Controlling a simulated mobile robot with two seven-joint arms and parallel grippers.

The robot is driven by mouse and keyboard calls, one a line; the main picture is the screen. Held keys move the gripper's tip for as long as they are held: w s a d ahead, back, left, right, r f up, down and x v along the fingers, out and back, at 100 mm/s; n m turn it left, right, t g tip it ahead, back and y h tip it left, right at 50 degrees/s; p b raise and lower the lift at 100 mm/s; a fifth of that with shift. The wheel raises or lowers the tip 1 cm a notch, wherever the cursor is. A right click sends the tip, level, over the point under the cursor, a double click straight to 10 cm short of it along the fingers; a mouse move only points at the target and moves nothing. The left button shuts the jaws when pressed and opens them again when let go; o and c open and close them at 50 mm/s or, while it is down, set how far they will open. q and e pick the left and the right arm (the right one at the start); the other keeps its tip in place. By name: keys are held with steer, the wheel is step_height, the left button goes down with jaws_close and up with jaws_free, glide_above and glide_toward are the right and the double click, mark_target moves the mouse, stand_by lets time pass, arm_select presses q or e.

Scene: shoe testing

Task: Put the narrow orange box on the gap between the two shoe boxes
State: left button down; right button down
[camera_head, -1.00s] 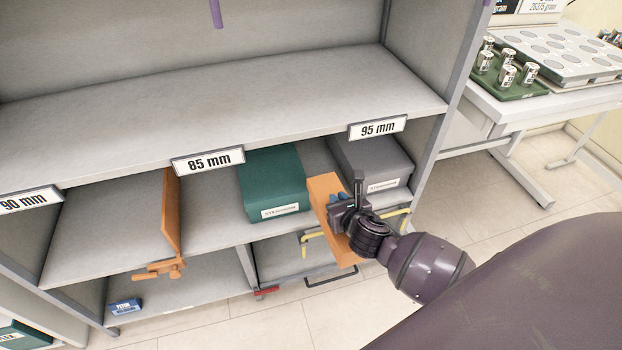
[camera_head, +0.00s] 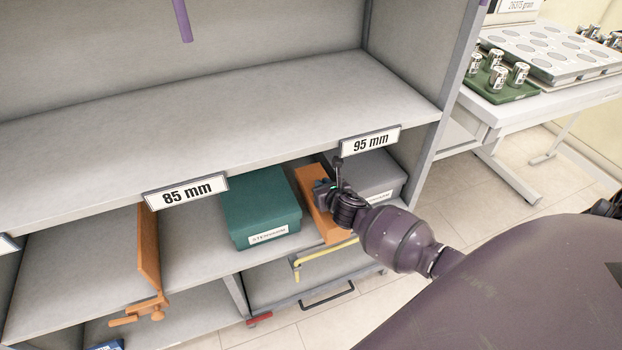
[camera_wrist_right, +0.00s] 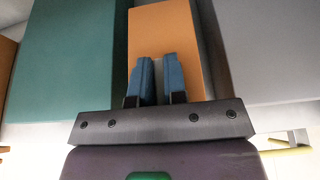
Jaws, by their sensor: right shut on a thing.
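The narrow orange box (camera_head: 309,190) is between the green shoe box (camera_head: 262,205) and the grey shoe box (camera_head: 376,172) on the shelf under the 95 mm label. My right gripper (camera_head: 325,187) is shut on the orange box at its near part. In the right wrist view, the blue fingertips (camera_wrist_right: 160,80) lie over the orange box (camera_wrist_right: 165,35), with the green box (camera_wrist_right: 65,60) on the left and the grey box (camera_wrist_right: 265,50) on the right. Whether the orange box rests on the shelf cannot be told. My left gripper is not in view.
An orange divider with a clamp (camera_head: 148,255) stands on the shelf left of the green box. A yellow bar (camera_head: 325,253) runs below the shelf's front edge. The upper shelf (camera_head: 220,120) is empty. A white table (camera_head: 530,112) stands at the right.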

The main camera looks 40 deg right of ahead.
mark_target(313, 175)
steer(key=w, duration=0.2)
steer(key=w+d, duration=0.1)
steer(key=w, duration=0.1)
steer(key=w+b, duration=0.1)
steer(key=w, duration=0.1)
steer(key=shift+w+d+f, duration=0.15)
steer(key=shift+d, duration=0.1)
steer(key=shift+w+d, duration=0.15)
steer(key=shift+w, duration=0.4)
step_height(313, 175, down, 4)
steer(key=shift+s+r+b, duration=0.15)
steer(key=shift+b, duration=0.9)
steer(key=shift+r, duration=0.25)
steer(key=shift+f, duration=0.2)
steer(key=c, duration=1.2)
jaws_free()
steer(key=shift+o, duration=0.2)
